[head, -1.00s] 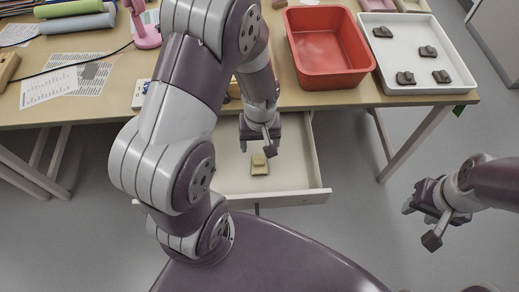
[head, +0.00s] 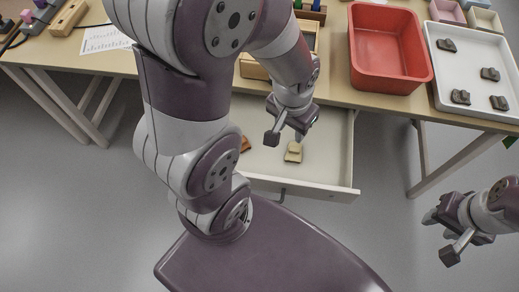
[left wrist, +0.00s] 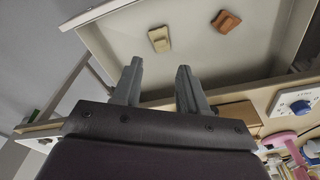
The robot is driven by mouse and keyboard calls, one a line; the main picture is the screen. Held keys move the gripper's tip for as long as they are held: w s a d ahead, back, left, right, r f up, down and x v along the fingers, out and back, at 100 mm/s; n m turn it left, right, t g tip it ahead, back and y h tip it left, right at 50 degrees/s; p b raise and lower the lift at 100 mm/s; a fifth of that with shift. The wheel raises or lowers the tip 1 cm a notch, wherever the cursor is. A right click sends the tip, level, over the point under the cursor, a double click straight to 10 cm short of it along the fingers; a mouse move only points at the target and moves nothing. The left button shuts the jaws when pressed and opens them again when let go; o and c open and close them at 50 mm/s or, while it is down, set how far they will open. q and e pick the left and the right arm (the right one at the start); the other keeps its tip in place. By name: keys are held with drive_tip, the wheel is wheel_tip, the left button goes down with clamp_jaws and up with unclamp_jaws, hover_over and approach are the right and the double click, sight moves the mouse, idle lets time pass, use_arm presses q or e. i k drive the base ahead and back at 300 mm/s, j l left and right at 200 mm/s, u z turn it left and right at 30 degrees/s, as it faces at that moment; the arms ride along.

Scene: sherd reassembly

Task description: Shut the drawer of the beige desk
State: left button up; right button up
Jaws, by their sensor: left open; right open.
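The beige desk (head: 400,108) has its drawer (head: 328,150) pulled out, with the white interior exposed. The drawer front (head: 310,189) and its small dark handle (head: 283,195) face my base. In the drawer lie a beige piece (head: 293,152) and an orange-brown piece (head: 245,144). Both also show in the left wrist view, the beige one (left wrist: 159,39) left of the orange one (left wrist: 227,21). My left gripper (head: 286,134) is open and empty above the drawer's inside; its fingers (left wrist: 160,66) show in the wrist view. My right gripper (head: 440,236) is open and empty, right of the drawer over the floor.
On the desktop stand a red tray (head: 388,84) and a white tray (head: 465,62) with several dark sherds. A wooden block (head: 67,18) and a printed sheet (head: 104,39) lie at the left. My left arm hides part of the drawer's left side. Floor around the desk is clear.

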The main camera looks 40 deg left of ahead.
sight(324, 172)
drive_tip(key=k+l+u, duration=0.1)
drive_tip(key=u, duration=0.35)
drive_tip(key=k+u, duration=0.1)
drive_tip(key=u, duration=0.4)
drive_tip(key=k+u, duration=0.1)
drive_tip(key=u, duration=0.35)
drive_tip(key=k+j, duration=0.2)
drive_tip(key=j, duration=0.2)
drive_tip(key=i+l, duration=0.15)
drive_tip(key=l, duration=0.2)
